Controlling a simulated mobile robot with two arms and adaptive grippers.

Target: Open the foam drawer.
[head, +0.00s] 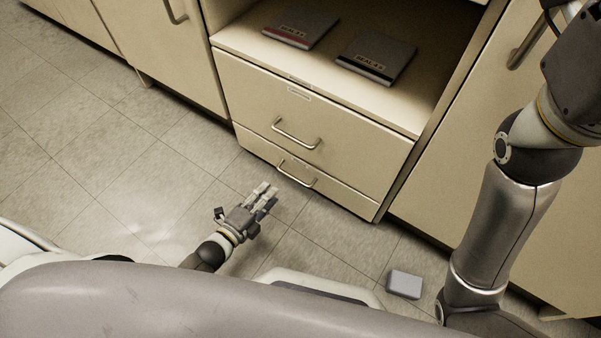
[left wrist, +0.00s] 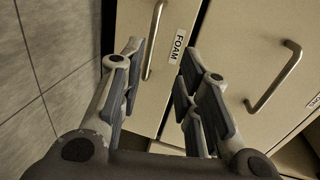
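The foam drawer (head: 322,191) is the lower, shallow drawer at the bottom of the beige cabinet, and it is closed. Its bar handle (head: 297,174) runs along its front; the handle also shows in the left wrist view (left wrist: 152,40), beside the FOAM label (left wrist: 177,47). My left gripper (head: 267,192) is open and empty, low over the floor just in front of this drawer. In the left wrist view its fingers (left wrist: 158,68) stand apart, with the handle and label showing between them; contact with the handle is not visible. My right gripper is out of view.
A taller closed drawer (head: 345,139) with its own handle sits above. An open shelf (head: 325,52) holds two dark labelled slabs. A grey block (head: 404,284) lies on the floor at right. My right arm stands at right. The tiled floor at left (head: 90,150) is clear.

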